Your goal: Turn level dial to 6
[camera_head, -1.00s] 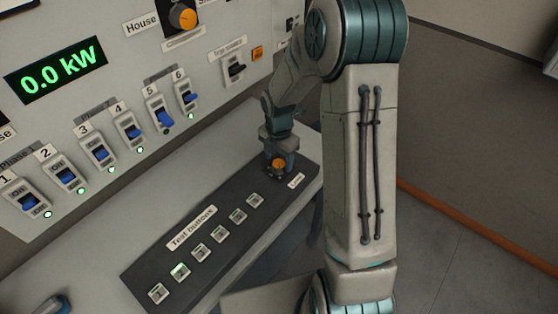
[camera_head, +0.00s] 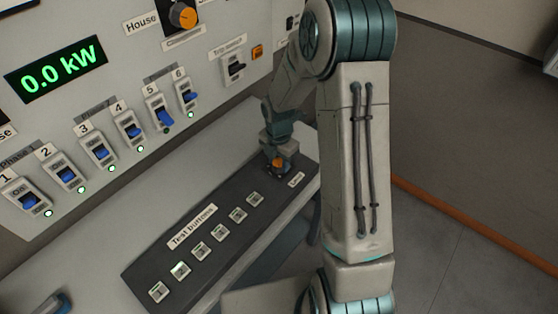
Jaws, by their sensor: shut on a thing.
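The level dial (camera_head: 278,162) is a small knob with an orange top at the far right end of the dark test panel (camera_head: 150,270). A small label (camera_head: 296,180) sits beside it, too small to read. My gripper (camera_head: 277,167) points down over the dial and is shut on it. The gripper hides much of the dial, so its pointer and scale do not show.
Several square test buttons (camera_head: 198,251) run along the panel, left of the dial. Blue breaker switches (camera_head: 98,153) line the upright wall panel behind, under a green "0.0 kW" display (camera_head: 58,70). An orange-faced House knob (camera_head: 183,17) is above.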

